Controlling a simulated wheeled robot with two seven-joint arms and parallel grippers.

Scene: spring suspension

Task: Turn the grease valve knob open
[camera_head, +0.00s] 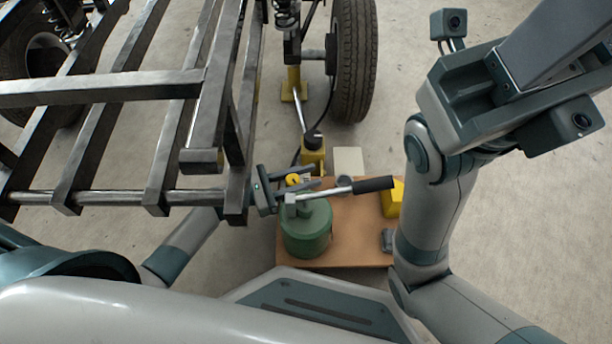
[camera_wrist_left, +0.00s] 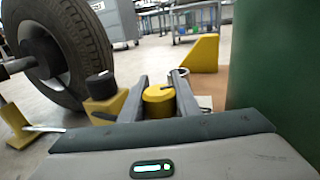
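The yellow grease valve knob (camera_head: 292,179) sits beside the top of the green grease pump (camera_head: 306,232). In the left wrist view the knob (camera_wrist_left: 158,101) shows between the two fingers. My left gripper (camera_head: 303,177) reaches in from the left with its fingers on either side of the knob. The fingers look apart, with a narrow gap to the knob; whether either one touches it is hard to tell. The pump (camera_wrist_left: 276,70) fills the right of the wrist view. My right arm stands at the right of the head view; its fingertips do not show.
A pump lever with a black handle (camera_head: 373,185) crosses above the orange-brown board (camera_head: 345,235). Yellow blocks stand on the board (camera_head: 391,198) and behind it (camera_head: 313,156). A black frame (camera_head: 110,88) fills the upper left; a tyre (camera_head: 354,60) stands behind. Bare floor lies at right.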

